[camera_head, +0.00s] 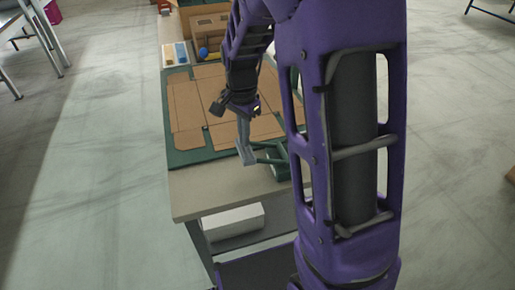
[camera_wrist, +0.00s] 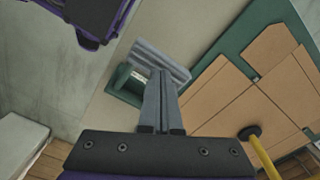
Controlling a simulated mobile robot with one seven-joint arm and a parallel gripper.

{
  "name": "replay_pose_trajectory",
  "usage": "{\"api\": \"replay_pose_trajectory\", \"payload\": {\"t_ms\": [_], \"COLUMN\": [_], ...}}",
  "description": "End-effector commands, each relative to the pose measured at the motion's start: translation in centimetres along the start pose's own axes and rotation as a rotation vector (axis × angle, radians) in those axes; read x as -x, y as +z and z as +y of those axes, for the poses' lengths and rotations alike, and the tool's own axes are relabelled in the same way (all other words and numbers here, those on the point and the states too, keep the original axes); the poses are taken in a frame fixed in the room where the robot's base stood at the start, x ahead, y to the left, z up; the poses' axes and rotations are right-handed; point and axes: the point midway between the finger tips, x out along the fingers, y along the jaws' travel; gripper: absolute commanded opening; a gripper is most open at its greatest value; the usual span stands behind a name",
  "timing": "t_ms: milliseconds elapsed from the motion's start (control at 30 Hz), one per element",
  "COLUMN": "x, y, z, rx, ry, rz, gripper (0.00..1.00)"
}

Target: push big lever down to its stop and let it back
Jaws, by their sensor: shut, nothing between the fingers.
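A green lever device (camera_head: 277,158) stands at the near right part of the bench, partly hidden behind my arm. In the head view its green arms reach left toward my fingertips. In the wrist view the green body (camera_wrist: 122,84) lies left of my fingers, and a grey ridged bar (camera_wrist: 150,54) crosses just beyond the tips. I cannot tell whether that bar is the lever's handle. My gripper (camera_head: 247,161) is shut and empty, pointing down, with its tips close to the device. It also shows in the wrist view (camera_wrist: 160,73). Whether it touches the lever is unclear.
A flat cardboard blank (camera_head: 220,100) lies on a green mat (camera_head: 185,158) behind the device. Cardboard boxes (camera_head: 209,24) and a blue ball (camera_head: 203,52) are at the back. A white box (camera_head: 233,222) sits on the shelf below. The bench's near left corner is bare.

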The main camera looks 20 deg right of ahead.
Motion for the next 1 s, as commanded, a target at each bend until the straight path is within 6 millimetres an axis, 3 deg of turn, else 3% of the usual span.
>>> {"api": "replay_pose_trajectory", "payload": {"t_ms": [1000], "x": [-5.2], "y": [-0.2], "z": [0.1], "rx": [-0.002], "ry": [0.003], "rz": [0.001], "gripper": [0.0]}}
